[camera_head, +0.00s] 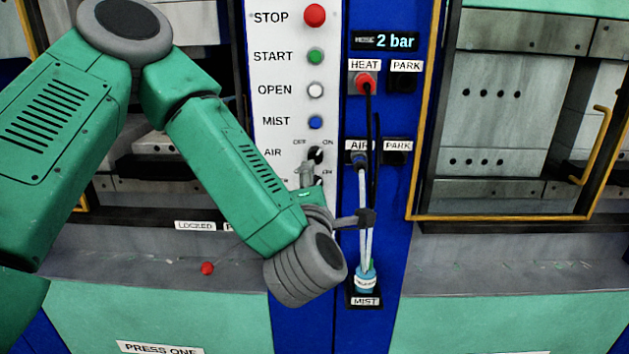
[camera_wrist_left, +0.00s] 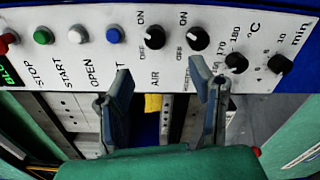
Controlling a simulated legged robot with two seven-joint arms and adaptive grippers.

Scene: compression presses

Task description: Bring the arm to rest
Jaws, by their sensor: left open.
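My left arm (camera_head: 230,170) comes in from the left and reaches down across the front of the press control panel (camera_head: 275,135). My left gripper (camera_head: 335,195) is at the panel's lower right, below the AIR knob (camera_head: 316,153). In the left wrist view the gripper (camera_wrist_left: 162,85) is open, its two fingers apart with nothing between them. The fingertips overlap the panel's lower edge, below the AIR knob (camera_wrist_left: 155,37) and another knob (camera_wrist_left: 198,38). Whether they touch the panel I cannot tell. My right gripper is not in view.
The red STOP button (camera_head: 314,15) is at the panel's top. A red HEAT plug (camera_head: 366,83) and hoses to a blue MIST connector (camera_head: 365,282) run close beside my gripper. A press with a yellow-framed opening (camera_head: 500,120) stands right. A red ball-ended handle (camera_head: 207,268) is lower left.

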